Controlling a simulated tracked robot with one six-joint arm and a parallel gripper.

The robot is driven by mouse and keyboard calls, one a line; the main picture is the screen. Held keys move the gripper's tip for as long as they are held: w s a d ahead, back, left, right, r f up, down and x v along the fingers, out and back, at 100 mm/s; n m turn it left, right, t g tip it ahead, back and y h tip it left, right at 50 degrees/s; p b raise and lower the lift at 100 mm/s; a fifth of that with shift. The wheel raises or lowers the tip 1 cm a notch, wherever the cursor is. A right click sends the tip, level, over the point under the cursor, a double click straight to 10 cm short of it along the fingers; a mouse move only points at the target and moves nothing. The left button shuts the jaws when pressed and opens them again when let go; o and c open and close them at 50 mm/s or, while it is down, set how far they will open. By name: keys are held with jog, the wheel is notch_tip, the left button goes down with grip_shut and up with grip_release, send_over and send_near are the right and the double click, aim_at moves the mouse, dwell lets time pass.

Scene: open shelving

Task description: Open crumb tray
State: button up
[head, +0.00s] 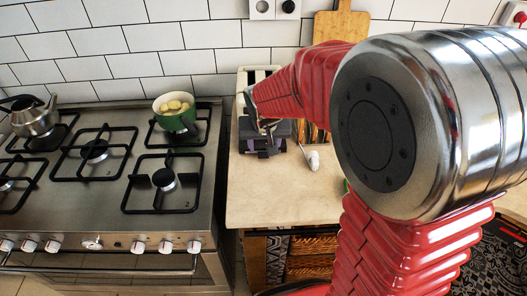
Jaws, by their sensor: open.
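A cream toaster (243,80) stands at the back of the wooden counter, against the tiled wall. My red arm and gripper cover most of its front and lower part. The crumb tray cannot be made out; it is hidden behind my gripper or too small to tell. My gripper (267,153) is dark grey and points down, low over the counter in front of the toaster. Its jaws are open, and I see nothing held between them. I cannot tell whether it touches the toaster or the counter.
A small white object (313,160) lies on the counter right of my gripper. The counter's front (265,205) is clear. A gas stove (110,215) with a green pot (175,121) and a kettle (35,121) is at left. A wooden board (340,27) leans against the wall.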

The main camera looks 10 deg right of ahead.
aim_at(264, 156)
jog(key=shift+x, duration=2.95)
jog(key=shift+c, duration=0.5)
jog(key=shift+r, duration=0.1)
grip_shut()
jog(key=shift+d, duration=0.15)
